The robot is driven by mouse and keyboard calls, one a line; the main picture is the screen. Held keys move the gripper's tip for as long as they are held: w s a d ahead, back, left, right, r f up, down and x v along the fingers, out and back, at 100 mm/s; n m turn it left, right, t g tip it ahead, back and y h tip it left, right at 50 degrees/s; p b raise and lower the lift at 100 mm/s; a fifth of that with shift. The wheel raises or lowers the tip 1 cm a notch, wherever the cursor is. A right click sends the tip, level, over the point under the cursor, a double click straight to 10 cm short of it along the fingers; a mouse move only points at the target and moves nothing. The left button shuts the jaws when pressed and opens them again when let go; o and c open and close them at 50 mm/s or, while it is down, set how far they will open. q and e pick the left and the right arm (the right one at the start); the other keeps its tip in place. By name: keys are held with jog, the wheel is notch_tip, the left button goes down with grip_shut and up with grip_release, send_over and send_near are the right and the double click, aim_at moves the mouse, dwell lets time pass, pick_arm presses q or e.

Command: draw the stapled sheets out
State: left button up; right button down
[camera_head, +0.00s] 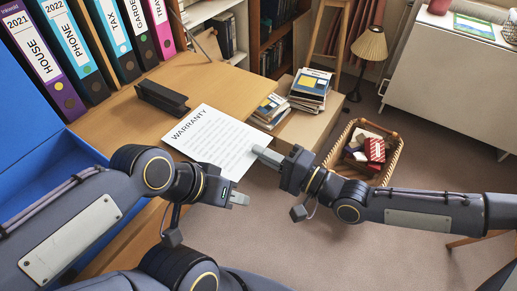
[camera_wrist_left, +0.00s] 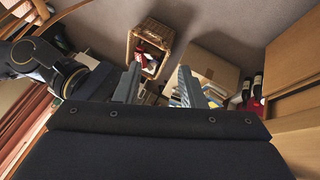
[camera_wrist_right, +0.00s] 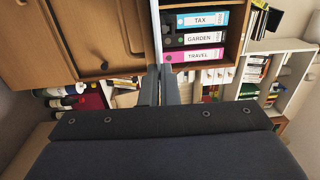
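My left gripper (camera_head: 238,198) is just below the sheets' near corner. In the left wrist view its fingers (camera_wrist_left: 160,82) are apart with nothing between them. Any staple is too small to tell.
Binders (camera_head: 45,60) stand along the back left of the wooden desk (camera_head: 120,125). A blue box-like thing (camera_head: 35,150) is at the left. A pile of books (camera_head: 310,85) is behind the sheets. A wicker basket (camera_head: 392,160) stands on the floor at the right.

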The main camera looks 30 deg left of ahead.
jog(key=shift+s+d+p, duration=0.2)
jog(key=shift+d+p, duration=0.55)
jog(key=shift+d, duration=1.25)
jog(key=shift+r, duration=0.1)
